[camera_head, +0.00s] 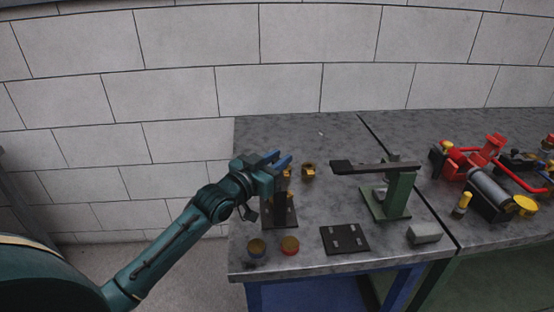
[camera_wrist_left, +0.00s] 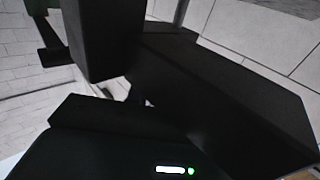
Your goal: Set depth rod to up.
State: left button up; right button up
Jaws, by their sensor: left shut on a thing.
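A small dark stand (camera_head: 280,212) with a flat base stands upright at the left end of the grey workbench. My left gripper (camera_head: 279,162), with blue fingertips, is at the top of this stand and shut on a thin part there, which I take to be the depth rod. The rod itself is mostly hidden by the fingers, so its exact setting cannot be read. In the left wrist view, large black blocks (camera_wrist_left: 215,95) fill the picture close up, and the grip point is not clear. My right gripper is not in view.
A green press-like stand (camera_head: 397,192) with a dark arm is to the right. A black plate (camera_head: 345,239), a grey block (camera_head: 424,233) and round pieces (camera_head: 290,245) lie near the front edge. A red pump set (camera_head: 480,165) fills the far right. A block wall is behind.

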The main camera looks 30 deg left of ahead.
pick_arm(q)
grip_shut()
